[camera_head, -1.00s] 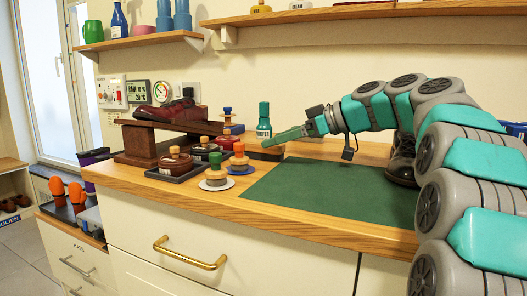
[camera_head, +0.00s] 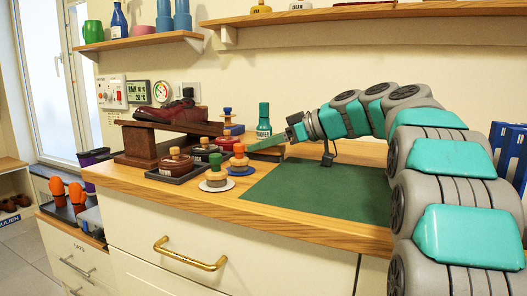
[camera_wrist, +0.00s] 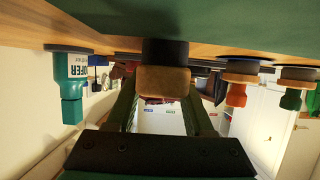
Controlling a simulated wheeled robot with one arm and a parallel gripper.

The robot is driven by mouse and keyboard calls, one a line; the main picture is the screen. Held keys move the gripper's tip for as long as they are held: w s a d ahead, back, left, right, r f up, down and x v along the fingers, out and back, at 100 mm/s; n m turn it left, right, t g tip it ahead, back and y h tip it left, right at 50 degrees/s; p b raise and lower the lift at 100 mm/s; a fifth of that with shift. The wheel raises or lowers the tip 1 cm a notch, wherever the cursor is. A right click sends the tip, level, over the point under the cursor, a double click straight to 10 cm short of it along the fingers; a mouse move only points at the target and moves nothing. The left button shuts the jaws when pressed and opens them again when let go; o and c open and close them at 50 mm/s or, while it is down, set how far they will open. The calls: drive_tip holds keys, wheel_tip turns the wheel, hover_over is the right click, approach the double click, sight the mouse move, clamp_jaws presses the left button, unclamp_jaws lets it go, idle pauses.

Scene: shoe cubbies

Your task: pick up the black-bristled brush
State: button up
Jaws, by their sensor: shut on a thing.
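The black-bristled brush has a pale wooden body (camera_wrist: 163,80) with dark bristles (camera_wrist: 165,51) in the wrist view, which looks upside down. My gripper (camera_wrist: 164,98) has its dark green fingers closed on either side of the wooden body. In the head view my gripper (camera_head: 252,148) points left, low over the counter behind the orange-knobbed brush. I cannot make out the held brush there. The bristles appear close to the counter; I cannot tell whether they touch it.
A green-knobbed brush (camera_head: 216,172) and an orange-knobbed brush (camera_head: 239,158) stand near the counter's front edge. A teal bottle (camera_head: 263,122) stands behind my gripper. A red shoe (camera_head: 172,111) rests on a wooden stand (camera_head: 138,143). The green mat (camera_head: 315,193) is clear.

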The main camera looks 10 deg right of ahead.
clamp_jaws()
